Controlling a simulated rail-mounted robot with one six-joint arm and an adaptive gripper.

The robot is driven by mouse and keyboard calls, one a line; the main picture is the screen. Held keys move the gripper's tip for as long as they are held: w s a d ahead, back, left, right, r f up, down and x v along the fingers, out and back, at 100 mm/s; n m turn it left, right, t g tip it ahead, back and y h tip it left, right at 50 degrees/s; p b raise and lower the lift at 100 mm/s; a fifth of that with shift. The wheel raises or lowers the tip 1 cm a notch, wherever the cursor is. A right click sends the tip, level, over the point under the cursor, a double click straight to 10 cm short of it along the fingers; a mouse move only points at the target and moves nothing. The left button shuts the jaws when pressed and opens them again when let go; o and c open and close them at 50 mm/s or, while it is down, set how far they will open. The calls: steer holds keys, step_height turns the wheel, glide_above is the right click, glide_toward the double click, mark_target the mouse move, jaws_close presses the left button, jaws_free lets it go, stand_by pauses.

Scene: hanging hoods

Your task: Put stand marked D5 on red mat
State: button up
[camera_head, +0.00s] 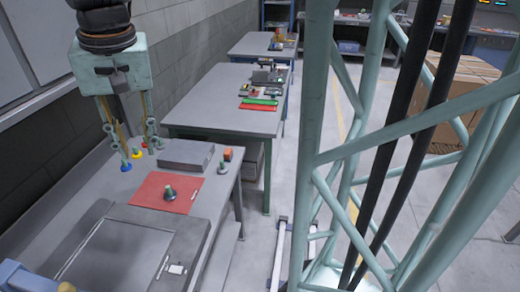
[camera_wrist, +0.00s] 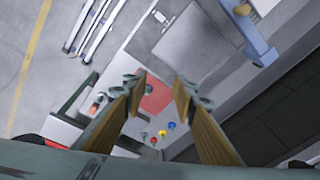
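The red mat (camera_head: 150,190) lies on the near bench in the head view, and a dark green stand with a grey base (camera_head: 170,191) is upright on it. The mat also shows between my fingers in the wrist view (camera_wrist: 157,98). Small stands with a blue base (camera_head: 126,167), a yellow base (camera_head: 137,154) and a red base stand at the bench's wall side. Another greenish stand (camera_head: 222,168) is at the right edge. No D5 mark is readable. My gripper (camera_head: 131,140) is open and empty, apparently above the coloured stands; its fingers also show in the wrist view (camera_wrist: 160,80).
A grey box (camera_head: 185,155) and an orange block (camera_head: 228,154) are beyond the mat. A dark flat panel (camera_head: 115,250) fills the near bench end. Another table (camera_head: 225,95) with several items stands behind. A cardboard box (camera_head: 465,85) is at right. The floor aisle is mostly clear.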

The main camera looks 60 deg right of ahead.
steer(key=s+a+r+n, duration=0.2)
steer(key=s+a+n, duration=0.1)
steer(key=s, duration=0.9)
steer(key=s+a+r+n+t, duration=0.1)
steer(key=s+a+r+n, duration=0.1)
steer(key=s, duration=1)
steer(key=shift+a+r+n+t, duration=0.15)
steer(key=shift+a+n+t, duration=0.2)
steer(key=shift+n, duration=0.45)
steer(key=shift+f+b, duration=1.75)
steer(key=shift+b, duration=0.05)
